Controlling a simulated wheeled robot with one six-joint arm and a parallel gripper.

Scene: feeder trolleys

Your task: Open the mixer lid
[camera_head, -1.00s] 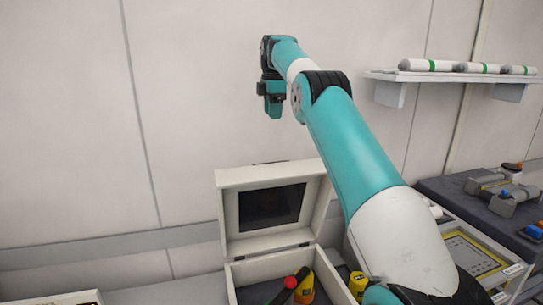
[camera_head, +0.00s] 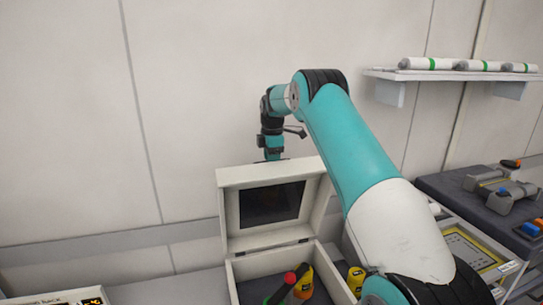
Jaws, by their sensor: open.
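A cream box stands on the bench with its lid (camera_head: 229,200) raised. The lid has a dark window and is hinged at the back of the open box body (camera_head: 236,272). I cannot tell for sure whether this is the mixer. My gripper (camera_head: 272,158) points down just behind the lid's top edge, near its middle. It is open and seems empty, but its fingertips are partly hidden by the lid. I cannot tell whether it touches the lid.
The box holds a red-topped bottle (camera_head: 288,283) and a yellow container (camera_head: 304,281). Another yellow container (camera_head: 356,278) stands right of it. A wall shelf (camera_head: 420,75) carries white tubes. A dark mat (camera_head: 470,195) with grey tools is at right. A device with a lit display (camera_head: 92,301) shows at bottom left.

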